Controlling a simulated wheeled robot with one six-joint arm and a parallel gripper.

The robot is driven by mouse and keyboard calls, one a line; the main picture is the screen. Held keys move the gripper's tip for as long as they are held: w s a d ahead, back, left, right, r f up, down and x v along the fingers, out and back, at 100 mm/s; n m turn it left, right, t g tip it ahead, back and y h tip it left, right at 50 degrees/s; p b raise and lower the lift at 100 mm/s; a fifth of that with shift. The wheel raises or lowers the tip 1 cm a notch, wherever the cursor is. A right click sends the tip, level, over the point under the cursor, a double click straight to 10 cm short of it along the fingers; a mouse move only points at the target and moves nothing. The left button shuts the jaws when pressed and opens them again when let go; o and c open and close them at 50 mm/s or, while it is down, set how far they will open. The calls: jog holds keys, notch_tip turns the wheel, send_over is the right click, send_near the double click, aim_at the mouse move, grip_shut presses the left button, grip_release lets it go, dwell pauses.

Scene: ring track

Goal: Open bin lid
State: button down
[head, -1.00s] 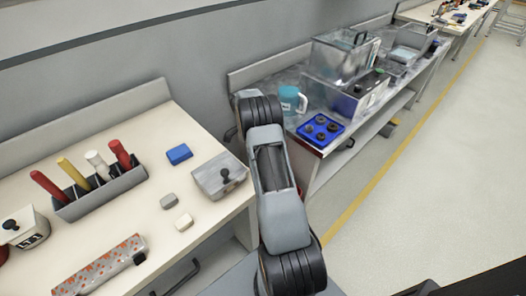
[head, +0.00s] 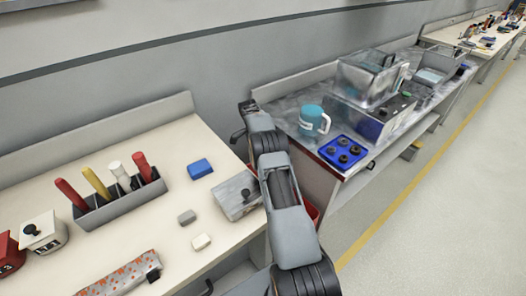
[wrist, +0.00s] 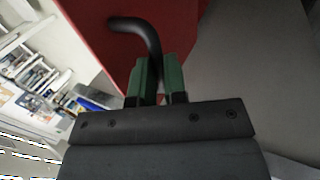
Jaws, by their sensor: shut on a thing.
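In the wrist view, a flat red surface (wrist: 110,50), seemingly the bin lid, fills the upper middle. A bent black handle (wrist: 135,25) rises from it. My gripper (wrist: 157,72) has its two green fingers shut on the lower end of this handle. In the head view, a small strip of the red bin (head: 311,213) shows just right of my arm, between the two tables. My gripper and most of the bin are hidden behind my arm there, and how far the lid stands open cannot be told.
A cream table (head: 215,255) at left holds a tool rack (head: 120,203), a grey box (head: 237,200) and a blue block (head: 200,168). The right bench has a teal mug (head: 311,121), a blue tray (head: 343,152) and a metal container (head: 368,80). Floor is free at right.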

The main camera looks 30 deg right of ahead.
jog(key=shift+s+a+f, duration=0.15)
jog(key=shift+f, duration=0.4)
jog(key=c, duration=1.3)
grip_release()
jog(key=shift+o, duration=0.7)
jog(key=shift+r, duration=0.15)
jog(key=shift+r, duration=0.1)
notch_tip(320, 180, up, 4)
jog(key=shift+s+f, duration=0.1)
jog(key=shift+f, duration=0.05)
jog(key=s+r, duration=0.1)
jog(key=s+a+r, duration=0.1)
jog(key=s+r, duration=0.2)
jog(key=r, duration=0.1)
jog(key=shift+s+a+r, duration=0.2)
jog(key=shift+a+r, duration=0.05)
jog(key=shift+a, duration=0.15)
jog(key=s+a+r, duration=0.3)
jog(key=s, duration=0.5)
jog(key=shift+s+r, duration=0.15)
jog(key=shift+r, duration=0.15)
